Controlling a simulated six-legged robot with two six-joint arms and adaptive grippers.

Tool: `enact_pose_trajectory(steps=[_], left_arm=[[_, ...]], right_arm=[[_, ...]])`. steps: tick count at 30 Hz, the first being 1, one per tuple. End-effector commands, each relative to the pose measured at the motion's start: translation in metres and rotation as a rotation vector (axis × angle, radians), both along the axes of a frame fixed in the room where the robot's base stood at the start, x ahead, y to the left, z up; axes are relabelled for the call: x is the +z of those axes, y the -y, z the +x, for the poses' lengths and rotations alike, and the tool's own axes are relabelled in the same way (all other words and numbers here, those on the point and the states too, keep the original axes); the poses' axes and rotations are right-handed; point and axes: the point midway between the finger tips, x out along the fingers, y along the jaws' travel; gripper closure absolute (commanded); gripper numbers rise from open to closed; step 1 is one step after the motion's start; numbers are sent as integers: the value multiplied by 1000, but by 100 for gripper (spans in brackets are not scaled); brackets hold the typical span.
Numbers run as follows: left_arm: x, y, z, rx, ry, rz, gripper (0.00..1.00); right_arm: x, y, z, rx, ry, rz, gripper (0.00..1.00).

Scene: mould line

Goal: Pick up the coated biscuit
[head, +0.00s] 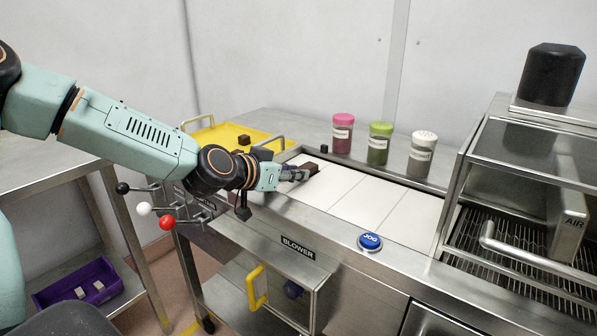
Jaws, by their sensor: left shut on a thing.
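A dark brown coated biscuit (312,167) is at the left end of the white belt. My left gripper (303,174) reaches in from the left, low over that end of the belt, and is shut on the biscuit. The fingers hide part of the biscuit, and I cannot tell whether it still touches the belt. My right gripper is out of view.
A yellow tray (206,137) with a brown block (244,140) lies behind my left wrist. Pink-lidded (343,133), green-lidded (380,144) and white-lidded (422,154) jars line the belt's back edge. A metal-framed cooling unit (480,160) stands right. The white belt (395,207) is otherwise clear.

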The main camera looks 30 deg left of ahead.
Motion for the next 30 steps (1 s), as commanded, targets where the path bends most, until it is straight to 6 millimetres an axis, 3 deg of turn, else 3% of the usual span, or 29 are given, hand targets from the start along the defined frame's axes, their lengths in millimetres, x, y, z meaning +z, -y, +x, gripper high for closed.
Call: enact_pose_trajectory(steps=[18,30], left_arm=[[84,0,0,-1,3,-1,89],[100,0,0,-1,2,-2,89]], right_arm=[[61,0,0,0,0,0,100],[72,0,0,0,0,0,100]])
